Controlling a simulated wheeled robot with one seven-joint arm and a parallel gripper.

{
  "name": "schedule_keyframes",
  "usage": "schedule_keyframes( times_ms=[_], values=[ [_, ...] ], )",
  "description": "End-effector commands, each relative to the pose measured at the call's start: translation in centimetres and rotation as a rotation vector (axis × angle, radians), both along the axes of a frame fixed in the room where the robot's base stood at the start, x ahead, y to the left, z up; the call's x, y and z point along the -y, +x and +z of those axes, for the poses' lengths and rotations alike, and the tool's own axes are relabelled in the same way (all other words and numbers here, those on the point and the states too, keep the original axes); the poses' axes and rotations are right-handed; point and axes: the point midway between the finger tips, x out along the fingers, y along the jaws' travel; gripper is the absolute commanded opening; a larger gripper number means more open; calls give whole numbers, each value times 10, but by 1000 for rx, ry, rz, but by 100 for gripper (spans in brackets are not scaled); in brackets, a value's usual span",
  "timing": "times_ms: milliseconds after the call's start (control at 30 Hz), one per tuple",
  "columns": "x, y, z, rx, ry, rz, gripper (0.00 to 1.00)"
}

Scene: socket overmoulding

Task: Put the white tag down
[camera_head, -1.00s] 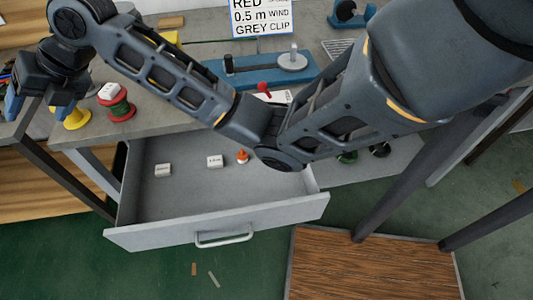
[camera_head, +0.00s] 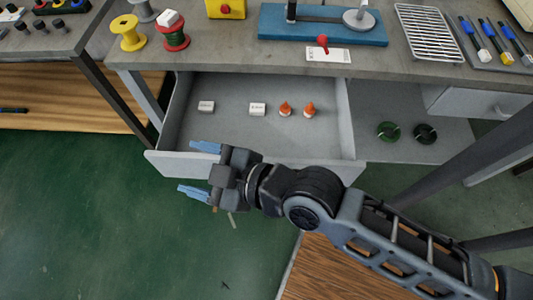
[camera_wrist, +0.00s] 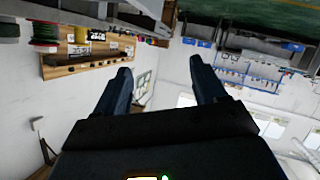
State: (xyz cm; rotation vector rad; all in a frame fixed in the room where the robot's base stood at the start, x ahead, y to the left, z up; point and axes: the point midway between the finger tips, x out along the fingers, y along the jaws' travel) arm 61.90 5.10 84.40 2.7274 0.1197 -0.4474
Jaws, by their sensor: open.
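Small white block-like tags are in view. One white tag (camera_head: 170,18) rests on top of the red spool (camera_head: 175,42) on the bench. Two more white tags, a left one (camera_head: 206,106) and a right one (camera_head: 257,109), lie apart on the floor of the open grey drawer (camera_head: 225,138). My gripper (camera_head: 200,169) is open and empty at the drawer's front panel in the head view, its blue fingers pointing left. The wrist view shows the gripper (camera_wrist: 160,68) with spread fingers and nothing between them. Part of the drawer front is hidden behind my gripper.
On the bench are a yellow spool (camera_head: 127,34), a blue fixture (camera_head: 270,23), a white card (camera_head: 328,55) and a wire rack (camera_head: 428,33). Green floor left of my gripper is free.

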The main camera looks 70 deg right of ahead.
Motion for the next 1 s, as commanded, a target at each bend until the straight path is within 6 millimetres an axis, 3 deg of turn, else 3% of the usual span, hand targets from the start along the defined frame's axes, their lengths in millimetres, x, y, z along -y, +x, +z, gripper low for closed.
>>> schedule_keyframes(
  times_ms=[33, 200, 433, 600, 1000],
  values=[
    [1, -25, -3, -12, 38, -27, 71],
    [17, -96, 6, -2, 164, -118, 71],
    [40, -169, 38, 30, 292, -151, 71],
    [49, -193, 57, 48, 344, -138, 71],
    [51, -197, 62, 54, 361, -135, 71]
  ],
)
